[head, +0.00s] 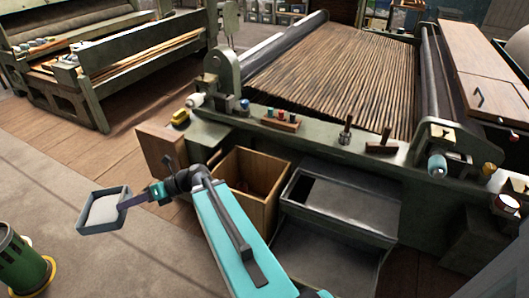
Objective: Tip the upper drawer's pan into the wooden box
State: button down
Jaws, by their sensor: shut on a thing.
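A small square dark-grey pan (83,226) with pale contents is in the head view at the left, out over the floor. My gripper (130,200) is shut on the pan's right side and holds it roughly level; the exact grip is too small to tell. The open wooden box (280,195) stands to the right of my gripper, against the machine, partly hidden by my arm. Something brownish shows inside it. To the right of the box are two grey metal drawers or trays, the upper one (345,232) above the lower one (310,265).
The loom-like machine's green apron (330,146) carries small bobbins and fittings. A brown wooden panel (150,158) with a handle juts out left of the box. A green cylindrical bin (22,262) stands at lower left. Bare floor (60,170) lies around the pan.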

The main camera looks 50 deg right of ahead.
jog(key=d+f+m+t+h+p, duration=0.2)
jog(key=d+m+t+h+p, duration=0.15)
jog(key=d, duration=2.45)
jog(key=s+d+f+m+t+h, duration=0.1)
jog(key=s+d, duration=0.5)
jog(key=d, duration=0.6)
jog(key=s+d+f+m+t+h+p, duration=0.1)
jog(key=s+d+f+m+t+h, duration=0.1)
jog(key=s+d, duration=0.5)
jog(key=d+h, duration=0.1)
jog(key=d, duration=0.5)
jog(key=shift+p, duration=0.3)
jog(key=shift+w, duration=0.1)
